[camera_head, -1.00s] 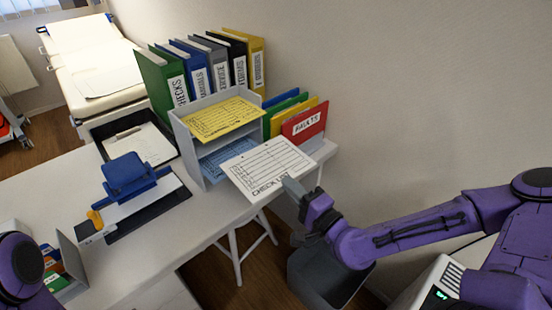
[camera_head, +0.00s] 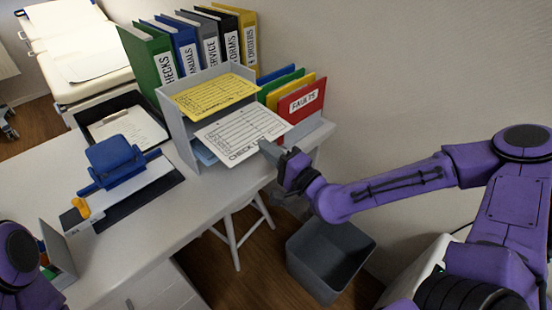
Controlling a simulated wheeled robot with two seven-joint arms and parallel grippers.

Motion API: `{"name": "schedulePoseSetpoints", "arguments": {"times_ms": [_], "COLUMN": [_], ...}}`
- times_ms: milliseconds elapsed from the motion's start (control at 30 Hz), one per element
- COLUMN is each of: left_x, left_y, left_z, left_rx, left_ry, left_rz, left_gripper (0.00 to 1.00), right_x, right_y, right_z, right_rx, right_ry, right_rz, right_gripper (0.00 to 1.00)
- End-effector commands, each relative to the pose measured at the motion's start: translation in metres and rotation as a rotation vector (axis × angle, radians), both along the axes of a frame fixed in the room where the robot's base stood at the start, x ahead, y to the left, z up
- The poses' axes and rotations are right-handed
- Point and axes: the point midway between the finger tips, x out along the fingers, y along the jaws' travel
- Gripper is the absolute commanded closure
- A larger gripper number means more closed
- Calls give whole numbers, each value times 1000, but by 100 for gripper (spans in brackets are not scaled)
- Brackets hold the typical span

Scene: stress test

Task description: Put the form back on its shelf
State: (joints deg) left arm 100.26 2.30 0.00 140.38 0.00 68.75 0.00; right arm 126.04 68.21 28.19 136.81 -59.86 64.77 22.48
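The white form marked "CHECK LIST" (camera_head: 240,134) is held nearly flat in front of the grey shelf unit (camera_head: 177,128). My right gripper (camera_head: 268,150) is shut on the form's near right edge. The form's far edge reaches the front of the unit, just below the top level; I cannot tell whether it is inside. A yellow form (camera_head: 212,95) lies on the top level. A blue form (camera_head: 204,153) shows on a lower level, mostly hidden by the white form. My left arm shows at the lower left edge, but its gripper is out of view.
Upright binders (camera_head: 190,45) stand behind the unit. Coloured folders, with a red "FAULTS" one (camera_head: 302,101), stand right of it. A blue punch (camera_head: 115,162), a clipboard (camera_head: 128,132) and the white desk (camera_head: 160,235) lie left. A grey bin (camera_head: 330,250) stands below.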

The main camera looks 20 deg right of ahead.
Motion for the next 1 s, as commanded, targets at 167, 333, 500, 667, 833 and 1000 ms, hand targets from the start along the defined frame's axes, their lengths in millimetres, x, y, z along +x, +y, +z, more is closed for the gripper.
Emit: {"name": "schedulePoseSetpoints", "arguments": {"times_ms": [167,333,500,667,833,1000], "left_x": [0,0,0,0,0,0], "left_y": [0,0,0,0,0,0], "left_z": [-9,-13,-13,-10,-6,-1], "left_rx": [0,0,0,0,0,0], "left_ry": [0,0,0,0,0,0], "left_rz": [0,0,0,0,0,0], "left_gripper": [53,53,53,53,53,53], "right_x": [14,27,41,53,67,80], "right_y": [7,11,16,21,25,30], "right_z": [-2,-2,0,0,-1,-1], "right_rx": [1,1,1,-6,-12,-19], "right_ry": [-4,-6,-3,13,32,53], "right_rz": [2,2,2,2,2,1], "right_gripper": [100,100,100,100,100,100]}}
